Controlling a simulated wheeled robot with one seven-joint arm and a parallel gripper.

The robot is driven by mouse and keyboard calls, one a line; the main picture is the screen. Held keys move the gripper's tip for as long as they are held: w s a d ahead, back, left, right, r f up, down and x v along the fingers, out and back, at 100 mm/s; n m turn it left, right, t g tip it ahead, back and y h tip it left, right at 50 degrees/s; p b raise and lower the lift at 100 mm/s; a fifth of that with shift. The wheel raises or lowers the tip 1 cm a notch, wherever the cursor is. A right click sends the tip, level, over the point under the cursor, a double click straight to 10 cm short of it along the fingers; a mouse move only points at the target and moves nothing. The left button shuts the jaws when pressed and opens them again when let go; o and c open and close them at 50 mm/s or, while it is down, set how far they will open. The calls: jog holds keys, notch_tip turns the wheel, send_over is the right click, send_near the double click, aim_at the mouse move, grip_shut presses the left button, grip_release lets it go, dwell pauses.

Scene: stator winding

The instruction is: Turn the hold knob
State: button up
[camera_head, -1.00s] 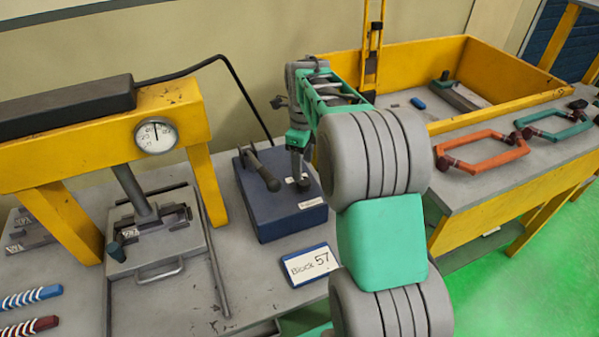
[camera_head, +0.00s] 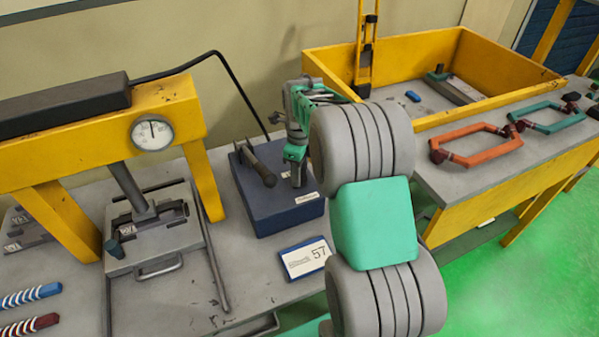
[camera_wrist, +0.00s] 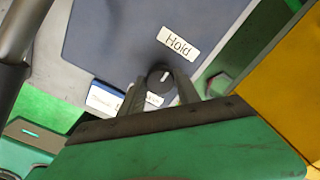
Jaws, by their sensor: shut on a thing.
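The hold knob (camera_wrist: 160,77) is a small dark round knob with a white pointer line, in the wrist view. It sits on the blue control box (camera_wrist: 130,35), beside a white label reading "Hold" (camera_wrist: 179,43). My gripper (camera_wrist: 160,84) is shut on the knob, one dark finger on each side. In the head view, my gripper (camera_head: 298,178) reaches down to the right part of the blue box (camera_head: 262,215); the knob itself is hidden there.
A dark lever (camera_head: 257,165) rises from the box left of my gripper. A yellow press with a dial gauge (camera_head: 153,132) stands to the left. A "57" card (camera_head: 304,259) lies in front. A yellow-walled bin (camera_head: 490,65) and coloured hexagonal coils (camera_head: 475,142) are at right.

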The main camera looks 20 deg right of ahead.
grip_shut()
